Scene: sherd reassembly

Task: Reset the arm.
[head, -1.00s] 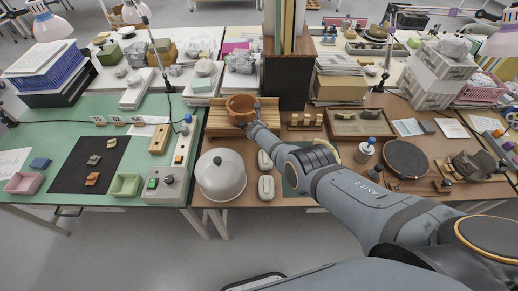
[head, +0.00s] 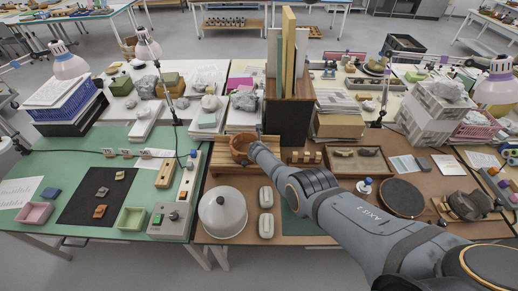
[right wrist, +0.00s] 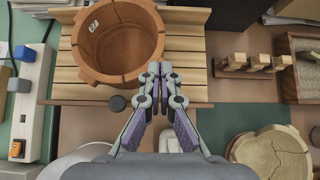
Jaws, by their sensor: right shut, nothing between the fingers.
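A reddish-brown pot (head: 240,148) with cracks and a small white label on its inner wall sits on a slatted wooden stand (head: 216,166). In the right wrist view the pot (right wrist: 117,40) is at the upper left. My right gripper (right wrist: 160,68) is shut and empty. Its fingertips are just right of the pot's near rim, above the slats; I cannot tell whether they touch the pot. In the head view my right arm reaches from the lower right to the pot's right side. Several sherds lie on a black mat (head: 80,210) on the green table at left. My left gripper is not in view.
A white dome (head: 222,213) and two pale rounded blocks stand before the pot. A dark board stack with upright panels (head: 287,115) rises behind it. Small wooden blocks (right wrist: 250,62) and a pale cracked disc (right wrist: 275,155) are to the gripper's right.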

